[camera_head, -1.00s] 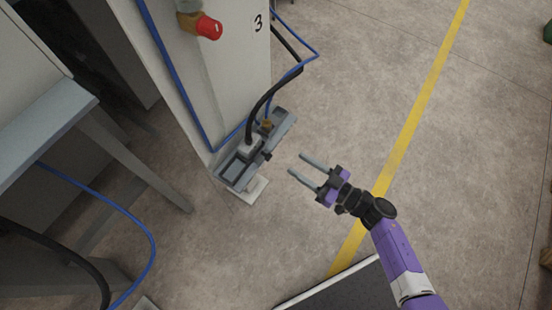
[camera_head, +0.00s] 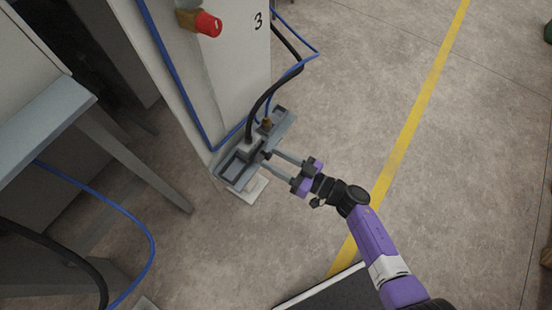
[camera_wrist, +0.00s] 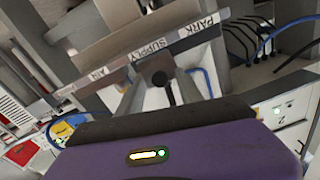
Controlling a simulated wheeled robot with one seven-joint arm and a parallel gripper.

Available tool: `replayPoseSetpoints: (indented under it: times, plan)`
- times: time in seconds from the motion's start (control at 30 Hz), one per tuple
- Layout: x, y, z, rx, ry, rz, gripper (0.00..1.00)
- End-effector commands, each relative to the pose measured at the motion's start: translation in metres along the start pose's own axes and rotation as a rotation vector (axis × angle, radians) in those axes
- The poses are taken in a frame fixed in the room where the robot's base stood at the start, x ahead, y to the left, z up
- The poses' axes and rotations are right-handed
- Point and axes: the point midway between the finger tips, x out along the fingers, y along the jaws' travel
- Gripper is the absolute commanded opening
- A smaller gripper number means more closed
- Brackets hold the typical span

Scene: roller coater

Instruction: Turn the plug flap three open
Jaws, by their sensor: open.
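A grey socket panel (camera_head: 280,127) sits low on the white machine column marked 3. The flap's own position is unclear.
A red button (camera_head: 208,24) is above on the column. Blue hoses (camera_head: 180,80) run down to the panel. A grey bench (camera_head: 50,120) stands on the left. The floor right of the panel is clear, with a yellow line (camera_head: 410,125).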

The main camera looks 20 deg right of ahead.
Motion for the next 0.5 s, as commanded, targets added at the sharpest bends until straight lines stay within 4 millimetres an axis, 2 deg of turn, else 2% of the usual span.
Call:
replayPoseSetpoints:
  times: [0.17,0.37,0.4,0.5]
  plan:
    - [0.0001,-0.0001,-0.0001,0.0,0.0,0.0,0.43]
    - [-0.0001,0.0,-0.0001,0.0,0.0,0.0,0.04]
    - [-0.0001,0.0,-0.0002,0.0,0.0,0.0,0.0]
    - [-0.0001,0.0,-0.0002,0.0,0.0,0.0,0.0]
